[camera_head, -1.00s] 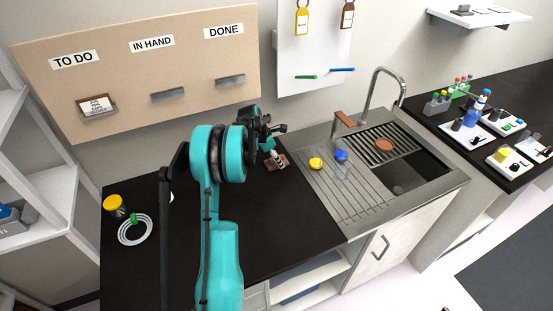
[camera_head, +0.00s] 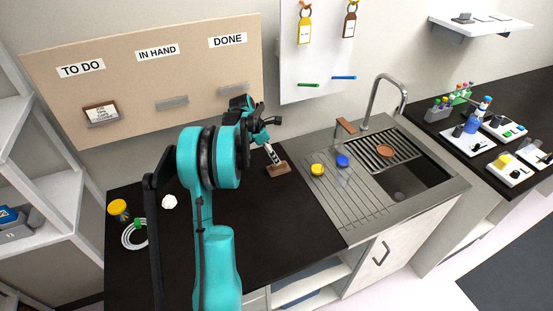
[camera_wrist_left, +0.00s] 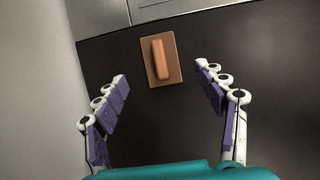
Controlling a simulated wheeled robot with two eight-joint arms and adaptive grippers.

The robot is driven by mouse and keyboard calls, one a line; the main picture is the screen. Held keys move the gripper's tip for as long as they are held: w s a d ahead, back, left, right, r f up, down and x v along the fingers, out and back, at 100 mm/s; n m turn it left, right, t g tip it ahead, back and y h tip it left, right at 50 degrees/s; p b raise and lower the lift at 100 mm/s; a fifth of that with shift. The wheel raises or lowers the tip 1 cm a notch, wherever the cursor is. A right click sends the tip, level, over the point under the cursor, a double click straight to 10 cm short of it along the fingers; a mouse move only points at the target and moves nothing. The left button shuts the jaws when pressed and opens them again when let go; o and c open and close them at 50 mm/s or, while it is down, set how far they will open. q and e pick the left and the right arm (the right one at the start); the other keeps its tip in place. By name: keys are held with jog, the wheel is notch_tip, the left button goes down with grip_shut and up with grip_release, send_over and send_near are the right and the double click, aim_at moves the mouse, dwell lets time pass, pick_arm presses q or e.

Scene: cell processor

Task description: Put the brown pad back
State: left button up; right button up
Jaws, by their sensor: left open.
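A brown pad (camera_wrist_left: 159,60), a rounded oblong block, rests on a flat brown plate (camera_wrist_left: 174,75) on the black counter. In the head view the brown plate (camera_head: 278,169) lies near the counter's back edge, left of the sink; the pad is hard to make out there, close behind a finger. My left gripper (camera_wrist_left: 162,75) is open. Its fingers are spread wide to the left and right of the plate, with clear gaps, and hold nothing. In the head view my left gripper (camera_head: 271,138) is over the counter beside the plate. My right gripper is not in view.
The sink (camera_head: 425,170) is to the right, with a yellow round item (camera_head: 318,170) and a blue one (camera_head: 342,161) on its drainer. A yellow-lidded jar (camera_head: 118,208), a coiled tube (camera_head: 133,236) and a white lump (camera_head: 169,202) are at the left. The board (camera_head: 140,75) stands behind.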

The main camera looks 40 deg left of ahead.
pick_arm(q)
jog(key=s+d+r+m+y, duration=0.1)
jog(key=s+d+r+m, duration=0.3)
jog(key=d, duration=0.3)
jog(key=s+d+r+m, duration=0.2)
jog(key=d+r+m, duration=0.35)
jog(key=d, duration=0.25)
jog(key=s+d+r+m+y, duration=0.1)
jog(key=s+d+r+m, duration=0.3)
jog(key=d, duration=0.3)
jog(key=s+d+f+m+t, duration=0.3)
jog(key=s+d+m, duration=0.9)
jog(key=m, duration=0.5)
jog(key=shift+s+d+f, duration=0.2)
jog(key=shift+d+f, duration=0.05)
jog(key=shift+f, duration=0.35)
notch_tip(320, 180, down, 6)
jog(key=b, duration=0.5)
jog(key=shift+r, duration=0.2)
